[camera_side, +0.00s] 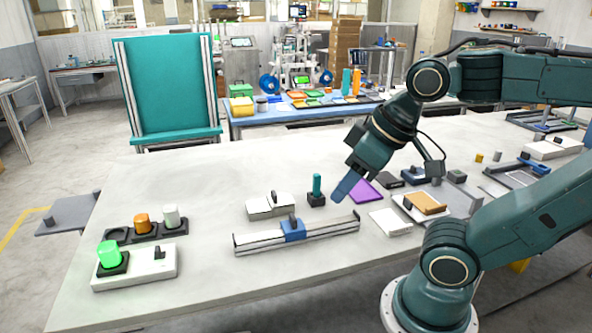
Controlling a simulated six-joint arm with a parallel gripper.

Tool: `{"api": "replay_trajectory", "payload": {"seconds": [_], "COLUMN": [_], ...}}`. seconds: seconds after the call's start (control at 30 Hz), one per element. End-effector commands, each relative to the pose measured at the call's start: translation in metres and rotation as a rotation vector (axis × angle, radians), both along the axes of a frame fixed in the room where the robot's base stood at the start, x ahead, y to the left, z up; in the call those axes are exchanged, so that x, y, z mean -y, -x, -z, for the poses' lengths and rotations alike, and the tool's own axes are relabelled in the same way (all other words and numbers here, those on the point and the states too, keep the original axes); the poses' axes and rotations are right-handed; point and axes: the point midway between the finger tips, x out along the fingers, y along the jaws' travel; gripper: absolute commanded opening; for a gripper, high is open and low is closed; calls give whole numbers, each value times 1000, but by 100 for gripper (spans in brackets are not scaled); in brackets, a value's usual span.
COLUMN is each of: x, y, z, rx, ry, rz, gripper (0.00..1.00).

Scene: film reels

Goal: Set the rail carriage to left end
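The rail (332,228) is a long pale bar lying on the white table, running from lower left to upper right. Its blue carriage (293,232), with a small dark knob on top, sits near the middle of the rail, apart from both ends. My gripper (343,192) points down and to the left, up and to the right of the carriage in the picture and apart from it. Its blue fingers overlap in this view, so their opening is hidden. I see nothing held between them.
A teal peg in a dark block (317,192) and a grey box with a dark knob (268,206) stand behind the rail. A purple square (365,191) and white tile (390,222) lie right. A switch box (150,268) with a green light stands left. The table before the rail is clear.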

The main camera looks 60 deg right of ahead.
Motion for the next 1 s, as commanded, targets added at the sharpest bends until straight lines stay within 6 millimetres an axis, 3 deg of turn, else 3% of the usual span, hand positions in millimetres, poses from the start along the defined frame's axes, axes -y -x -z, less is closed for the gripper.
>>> {"api": "replay_trajectory", "payload": {"seconds": [0.27,0.43,0.77,1.0], "x": [2,7,32,59], "y": [-4,-17,-65,-104], "z": [-1,-4,-3,8], "rx": [-9,-42,-155,-239], "ry": [-3,-14,-56,-91], "rz": [14,62,236,376], "gripper": [34,34,34,34]}}
